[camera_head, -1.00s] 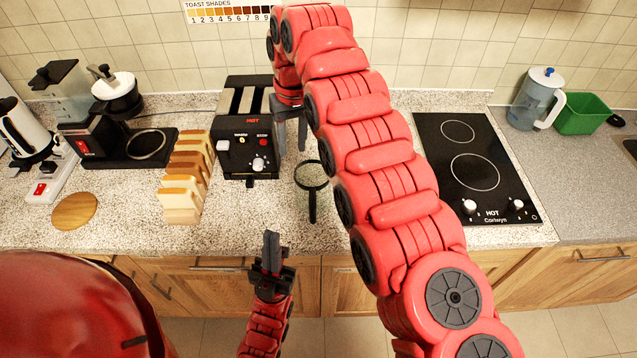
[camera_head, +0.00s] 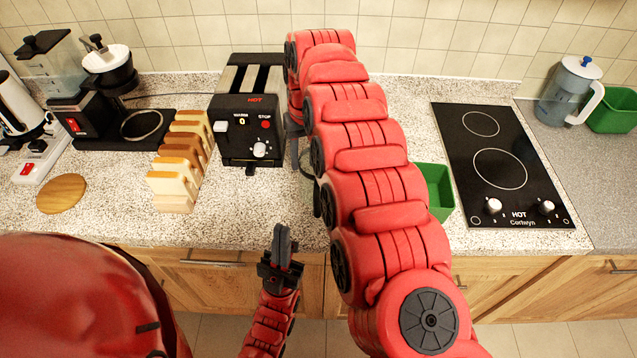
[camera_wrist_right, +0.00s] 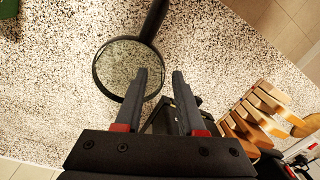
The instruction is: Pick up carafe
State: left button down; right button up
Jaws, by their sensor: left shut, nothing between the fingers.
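The jug-like thing I take as the carafe (camera_head: 568,92) is a clear bluish pitcher with a pale lid and white handle. It stands upright at the back right of the counter, past the cooktop, far from both grippers. My left gripper (camera_head: 282,243) is shut and empty in front of the counter edge. My right gripper is mostly hidden behind its arm in the head view, near the toaster. In the right wrist view my right gripper (camera_wrist_right: 161,74) is open and empty, above the counter near a magnifying glass (camera_wrist_right: 112,70).
A black toaster (camera_head: 240,130), a rack of bread slices (camera_head: 180,165) and a coffee maker (camera_head: 85,125) with a bare plate stand left. A cooktop (camera_head: 478,150) lies right. Green bins stand beside my right arm (camera_head: 440,192) and beside the pitcher (camera_head: 612,112).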

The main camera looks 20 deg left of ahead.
aim_at(303, 176)
notch_tip(303, 176, down, 4)
jog(key=shift+a+f+p, duration=0.15)
jog(key=shift+p, duration=0.6)
jog(key=shift+f, duration=0.35)
jog(key=shift+s+f+p, duration=0.1)
jog(key=shift+f+p, duration=0.35)
jog(key=shift+p, duration=0.15)
notch_tip(303, 176, down, 3)
jog(key=shift+s+a+f+p, duration=0.1)
jog(key=shift+f+p, duration=0.1)
jog(key=shift+p, duration=0.3)
jog(key=shift+a+f, duration=0.1)
jog(key=shift+f, duration=0.35)
jog(key=shift+c, duration=0.3)
grip_shut()
jog(key=shift+r, duration=0.1)
